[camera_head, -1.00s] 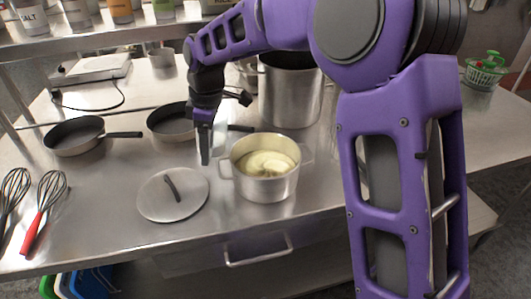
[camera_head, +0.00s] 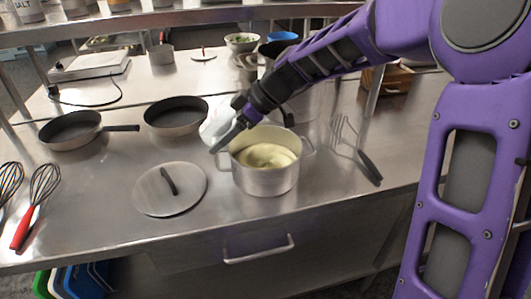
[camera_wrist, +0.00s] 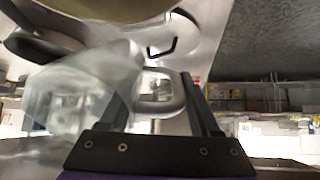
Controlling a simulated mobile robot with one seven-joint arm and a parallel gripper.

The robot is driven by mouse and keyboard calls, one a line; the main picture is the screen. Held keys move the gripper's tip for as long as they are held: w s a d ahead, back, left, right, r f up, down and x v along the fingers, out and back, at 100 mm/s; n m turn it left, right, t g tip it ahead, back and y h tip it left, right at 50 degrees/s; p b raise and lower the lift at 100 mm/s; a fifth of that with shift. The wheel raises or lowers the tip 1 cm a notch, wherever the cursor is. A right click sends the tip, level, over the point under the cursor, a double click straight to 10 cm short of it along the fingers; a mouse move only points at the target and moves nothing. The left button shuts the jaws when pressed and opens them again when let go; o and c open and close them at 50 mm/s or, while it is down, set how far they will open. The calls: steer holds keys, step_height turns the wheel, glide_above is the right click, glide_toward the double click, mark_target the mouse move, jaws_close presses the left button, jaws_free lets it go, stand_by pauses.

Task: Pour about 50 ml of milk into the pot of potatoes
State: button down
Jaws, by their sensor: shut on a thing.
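The steel pot (camera_head: 265,180) stands on the counter with pale yellow potato mash (camera_head: 265,156) in it. My gripper (camera_head: 228,138) is beside the pot's upper left rim, slanting down to the left. It is shut on a clear jug (camera_head: 215,121), which looks tilted and is partly hidden behind the fingers. In the wrist view the see-through jug (camera_wrist: 68,95) is left of my fingers, with its handle (camera_wrist: 160,95) between them. The pot's rim (camera_wrist: 95,22) shows at the top there. I cannot tell how much milk the jug holds.
A round lid (camera_head: 170,196) lies left of the pot. Two frying pans (camera_head: 70,131) (camera_head: 176,117) stand behind it. A masher (camera_head: 352,145) lies to the right, whisks (camera_head: 38,205) at the far left. The counter's front strip is clear.

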steer(key=shift+f+y+b, duration=0.2)
steer(key=shift+y+b, duration=0.4)
steer(key=shift+y, duration=0.3)
steer(key=shift+f+y+b, duration=0.15)
steer(key=shift+y+b, duration=0.45)
steer(key=shift+y, duration=0.3)
steer(key=shift+d+r+y, duration=0.2)
steer(key=shift+r+y, duration=0.4)
steer(key=shift+y, duration=0.4)
steer(key=shift+w+d+r+y+b, duration=0.1)
steer(key=shift+d+r+y+b, duration=0.1)
steer(key=shift+d+y+b, duration=0.6)
stand_by(0.5)
steer(key=h+p, duration=0.1)
steer(key=h, duration=0.1)
steer(key=a+h+p, duration=0.1)
steer(key=h, duration=0.1)
steer(key=a+f+h+p, duration=0.1)
steer(key=h, duration=0.1)
steer(key=shift+p, duration=0.3)
